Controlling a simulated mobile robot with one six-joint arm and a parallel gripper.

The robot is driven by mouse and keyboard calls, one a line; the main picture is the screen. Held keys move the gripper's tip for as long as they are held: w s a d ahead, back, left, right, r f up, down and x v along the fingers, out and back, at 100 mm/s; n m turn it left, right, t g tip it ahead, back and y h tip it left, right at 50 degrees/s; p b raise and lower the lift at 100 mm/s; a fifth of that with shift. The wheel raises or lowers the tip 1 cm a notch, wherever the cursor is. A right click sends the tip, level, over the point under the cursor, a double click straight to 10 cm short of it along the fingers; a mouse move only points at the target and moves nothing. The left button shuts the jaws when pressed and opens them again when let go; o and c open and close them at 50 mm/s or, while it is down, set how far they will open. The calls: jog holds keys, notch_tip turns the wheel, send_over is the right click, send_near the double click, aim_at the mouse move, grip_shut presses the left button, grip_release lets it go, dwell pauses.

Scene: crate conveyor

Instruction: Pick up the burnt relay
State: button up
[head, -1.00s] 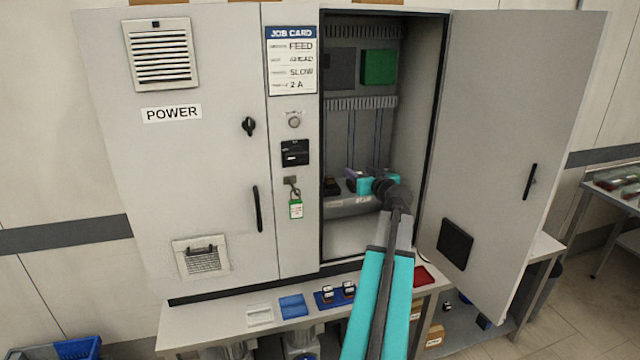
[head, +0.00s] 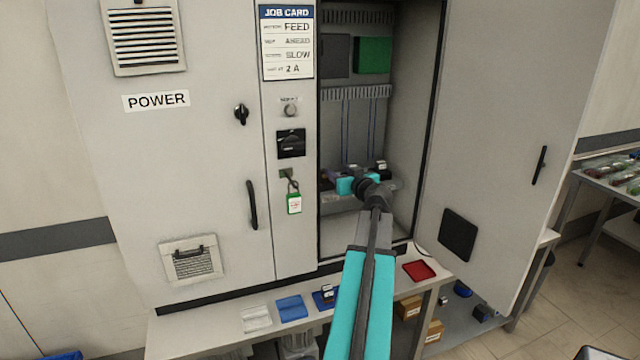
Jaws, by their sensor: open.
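Small dark relays stand in a row on the rail low inside the open cabinet: one at the left (head: 325,181) and a black one with a pale top at the right (head: 381,167). I cannot tell which one is burnt; they are small and partly hidden by my arm. My gripper (head: 342,172) is inside the cabinet at this row, with its teal body in front of the rail. It is open, and nothing shows held in it. Its fingertips are hard to make out among the relays.
The cabinet door (head: 510,130) stands open at the right. On the bench below lie a white tray (head: 256,320), a blue tray (head: 291,308), a darker blue tray with a relay (head: 328,293) and a red tray (head: 419,271). A lock with a tag (head: 294,203) hangs left of the opening.

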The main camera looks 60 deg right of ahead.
jog(key=b, duration=0.4)
send_near(327, 184)
notch_tip(327, 184, up, 3)
jog(key=shift+s+d, duration=0.15)
jog(key=shift+s, duration=0.05)
jog(key=shift+p+x, duration=1.35)
jog(key=shift+x, duration=2.95)
jog(key=shift+p+x, duration=1)
jog(key=shift+x, duration=0.25)
jog(key=shift+p+x, duration=0.6)
jog(key=shift+x, duration=0.75)
